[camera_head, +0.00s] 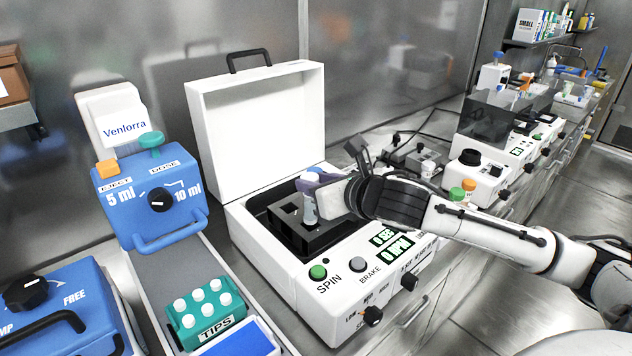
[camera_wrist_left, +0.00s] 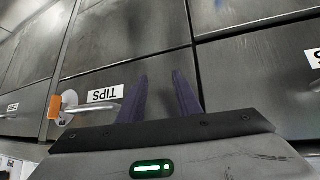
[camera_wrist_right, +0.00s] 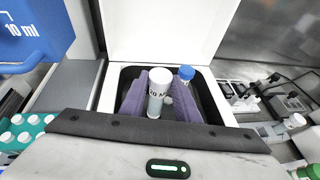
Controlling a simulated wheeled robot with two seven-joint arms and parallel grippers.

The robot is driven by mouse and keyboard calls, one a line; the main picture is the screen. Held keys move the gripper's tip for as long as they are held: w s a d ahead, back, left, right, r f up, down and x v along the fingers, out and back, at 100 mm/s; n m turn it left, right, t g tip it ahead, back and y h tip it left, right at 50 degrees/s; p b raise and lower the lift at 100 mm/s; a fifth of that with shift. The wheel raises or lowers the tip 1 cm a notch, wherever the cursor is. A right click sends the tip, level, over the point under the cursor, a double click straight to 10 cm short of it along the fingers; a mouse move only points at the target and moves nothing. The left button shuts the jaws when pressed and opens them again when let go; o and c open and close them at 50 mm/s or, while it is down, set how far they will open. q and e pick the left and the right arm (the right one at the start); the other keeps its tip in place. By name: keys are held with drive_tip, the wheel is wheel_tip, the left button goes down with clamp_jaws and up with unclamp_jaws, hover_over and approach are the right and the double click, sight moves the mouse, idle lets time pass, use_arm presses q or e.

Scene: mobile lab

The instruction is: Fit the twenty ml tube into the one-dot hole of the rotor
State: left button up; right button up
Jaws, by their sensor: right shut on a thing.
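The twenty ml tube (camera_wrist_right: 157,95), white-capped and marked 20, is clamped between the purple fingers of my right gripper (camera_head: 314,184). It looks roughly upright over the open centrifuge. The dark rotor (camera_head: 286,218) sits in the centrifuge bowl, with square openings showing at its left. A blue-capped tube (camera_wrist_right: 187,73) is just beyond my fingers, to the right. A pale tube body shows below the fingers in the head view; I cannot tell which tube it is. The dot marks and the held tube's lower end are hidden. My left gripper (camera_wrist_left: 160,95) is open and empty before drawer fronts.
The white centrifuge lid (camera_head: 262,128) stands open behind the rotor. A blue dispenser (camera_head: 150,200) and a green tips rack (camera_head: 203,307) are to the left. A small white device (camera_head: 474,178) and other equipment stand to the right.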

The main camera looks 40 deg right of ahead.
drive_tip(key=shift+p, duration=0.35)
drive_tip(key=shift+f+b, duration=1.6)
drive_tip(key=shift+f, duration=1.25)
drive_tip(key=o, duration=1.1)
drive_tip(key=shift+s, duration=0.1)
drive_tip(key=v, duration=0.7)
drive_tip(key=shift+s, duration=0.1)
drive_tip(key=shift+s+r+p, duration=0.55)
drive_tip(key=shift+s+p, duration=0.15)
drive_tip(key=shift+s, duration=0.05)
drive_tip(key=shift+s+a+r+p, duration=0.15)
drive_tip(key=shift+s+p, duration=0.4)
drive_tip(key=shift+s, duration=0.05)
